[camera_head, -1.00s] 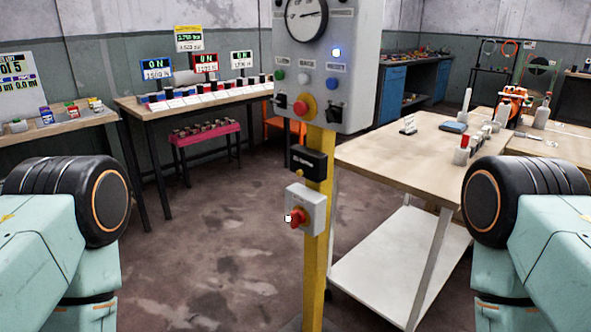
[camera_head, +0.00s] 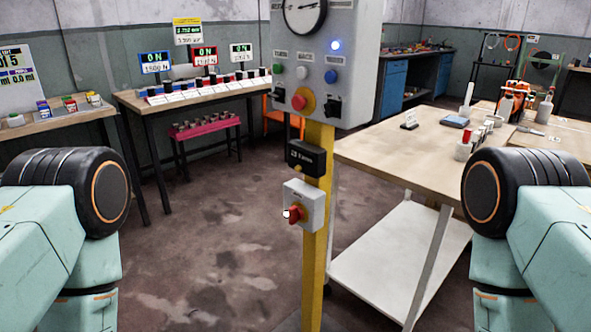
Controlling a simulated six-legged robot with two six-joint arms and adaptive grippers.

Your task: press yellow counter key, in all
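A yellow post (camera_head: 316,240) stands ahead, bearing a grey control panel (camera_head: 335,62) with a gauge, coloured buttons and a red knob on a yellow base. Below the panel is a small black counter box (camera_head: 306,158) with a lit readout too small to read surely. A small yellow key (camera_head: 298,168) shows at its lower edge. Under it is a white box (camera_head: 303,204) with a red rotary switch. My arms show at the left and right edges; neither gripper is in view, and nothing of mine touches the post.
A wooden table (camera_head: 400,150) with a white lower shelf stands right of the post, holding bottles and small items. At the left are a bench (camera_head: 205,98) with displays and a pink stool (camera_head: 205,130). The floor (camera_head: 215,250) before the post is clear.

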